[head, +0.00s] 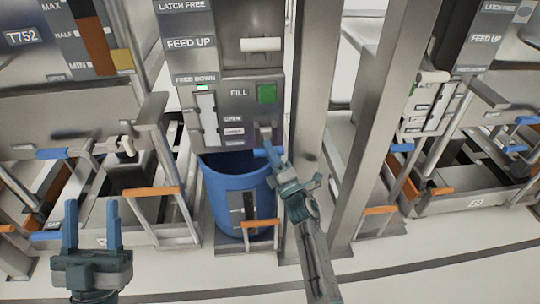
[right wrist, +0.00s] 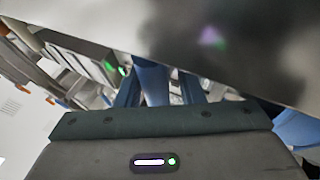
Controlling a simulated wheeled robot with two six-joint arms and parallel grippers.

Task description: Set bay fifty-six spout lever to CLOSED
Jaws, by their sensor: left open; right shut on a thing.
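In the right wrist view the fingers (right wrist: 160,88) fill the middle and hide the grip. My left gripper (head: 91,228) is open and empty at the lower left.
A blue bin (head: 236,190) stands under the panel, just below and left of my right gripper. A green FILL button (head: 267,93) is above the lever. A steel post (head: 375,120) rises to the right. Orange-handled frames (head: 152,191) flank the bays.

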